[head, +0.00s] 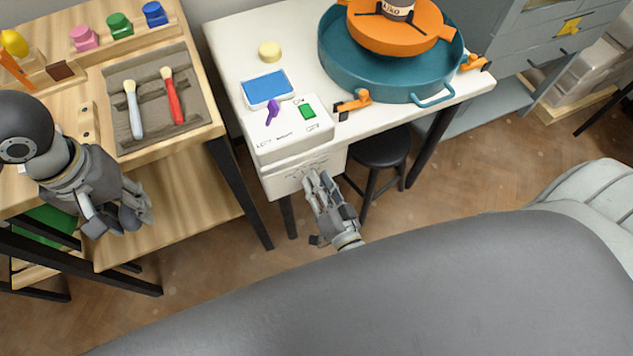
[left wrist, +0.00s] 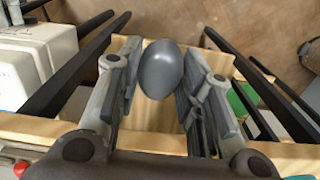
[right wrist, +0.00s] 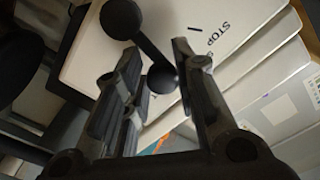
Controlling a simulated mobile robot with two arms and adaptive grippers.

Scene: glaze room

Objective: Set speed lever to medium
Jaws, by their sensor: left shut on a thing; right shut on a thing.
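The white control box (head: 290,138) stands at the table's front left corner. In the right wrist view, a dark lever (right wrist: 141,48) with ball ends runs across its face (right wrist: 180,25), beside the printed word STOP. My right gripper (head: 316,180) is at the box's front face. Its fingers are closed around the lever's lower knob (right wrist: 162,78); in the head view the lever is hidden. My left gripper (head: 122,214) is beside the wooden bench and shut on a dark grey egg-shaped object (left wrist: 161,70).
A purple switch (head: 271,111) and a green switch (head: 307,111) sit on the box top. A blue sponge pad (head: 267,87) lies behind them. A teal basin (head: 340,65) stands right. Brushes lie in a grey tray (head: 150,130) on the wooden bench. A black stool (head: 380,148) is under the table.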

